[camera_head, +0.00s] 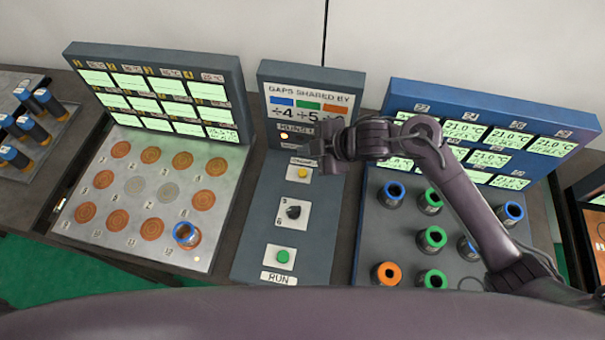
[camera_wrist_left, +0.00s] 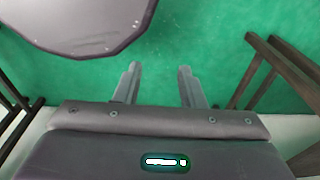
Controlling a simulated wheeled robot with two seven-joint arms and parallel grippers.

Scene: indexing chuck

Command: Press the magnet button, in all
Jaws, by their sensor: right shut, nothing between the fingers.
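The middle control panel (camera_head: 262,215) holds a yellow button (camera_head: 302,173), a black knob (camera_head: 293,211) and a green button (camera_head: 284,256) marked RUN. A small label above the yellow button is too small to read with certainty, so I cannot confirm which button is the magnet button. My right gripper (camera_head: 328,157) is shut and empty, over the upper part of this panel, just up and right of the yellow button in the picture. It hides part of the upright sign. My left gripper (camera_wrist_left: 159,75) is open and empty above a green floor in the left wrist view.
A metal plate (camera_head: 100,170) with copper and grey discs and one blue-rimmed cup (camera_head: 186,235) lies left. A blue-grey rack (camera_head: 375,245) with colored-rim cups stands right, under my right arm. Display boards (camera_head: 160,60) rise behind.

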